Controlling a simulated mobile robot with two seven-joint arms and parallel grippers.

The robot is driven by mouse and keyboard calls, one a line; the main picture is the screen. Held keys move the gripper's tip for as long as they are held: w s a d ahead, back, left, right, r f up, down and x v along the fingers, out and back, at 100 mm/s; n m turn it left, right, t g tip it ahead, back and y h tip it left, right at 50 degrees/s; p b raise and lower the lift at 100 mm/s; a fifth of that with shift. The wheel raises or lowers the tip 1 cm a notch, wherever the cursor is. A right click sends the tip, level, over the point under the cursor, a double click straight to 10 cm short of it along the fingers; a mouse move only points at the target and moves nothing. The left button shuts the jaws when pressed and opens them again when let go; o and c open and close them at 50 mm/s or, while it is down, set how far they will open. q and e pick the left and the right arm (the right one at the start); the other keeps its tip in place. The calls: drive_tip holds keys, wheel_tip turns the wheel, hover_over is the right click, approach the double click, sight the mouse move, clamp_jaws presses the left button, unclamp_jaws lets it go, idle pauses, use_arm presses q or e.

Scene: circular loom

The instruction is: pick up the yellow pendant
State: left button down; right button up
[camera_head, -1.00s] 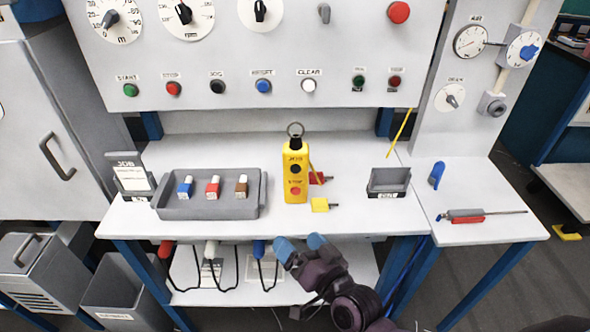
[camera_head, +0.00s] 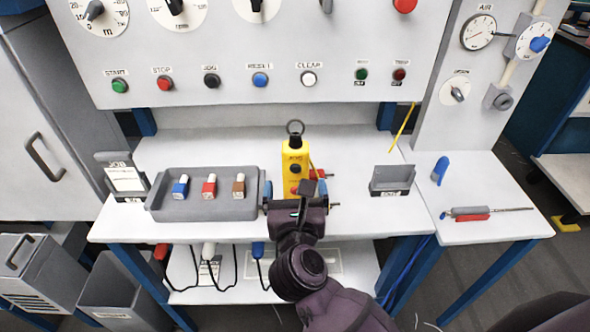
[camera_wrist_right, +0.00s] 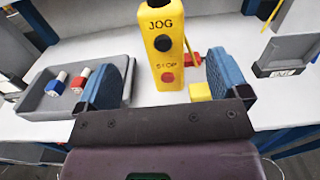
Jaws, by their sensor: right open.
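The yellow pendant (camera_head: 294,163) stands upright on the white bench, with a black button, a red button and a ring on top. In the right wrist view the pendant (camera_wrist_right: 165,45) is ahead of and between the two blue fingers. My right gripper (camera_head: 296,190) is open in front of the pendant, and its wrist hides the pendant's lower part in the head view. In the right wrist view the gripper (camera_wrist_right: 168,85) has wide-apart fingers with nothing held between them. My left gripper is not in view.
A grey tray (camera_head: 160,212) with blue, red and brown-topped blocks stands left of the pendant. A small yellow block (camera_wrist_right: 200,92) and a red piece (camera_wrist_right: 193,58) lie close on its right. A grey bin (camera_head: 392,180) stands further right.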

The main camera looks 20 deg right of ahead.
sight(296, 160)
drive_tip(key=shift+m, duration=0.4)
drive_tip(key=shift+p+x, duration=0.3)
drive_tip(key=shift+x, duration=5.05)
drive_tip(key=shift+d, duration=0.15)
drive_tip(key=c, duration=1.3)
drive_tip(key=shift+r, duration=0.2)
drive_tip(key=c, duration=0.3)
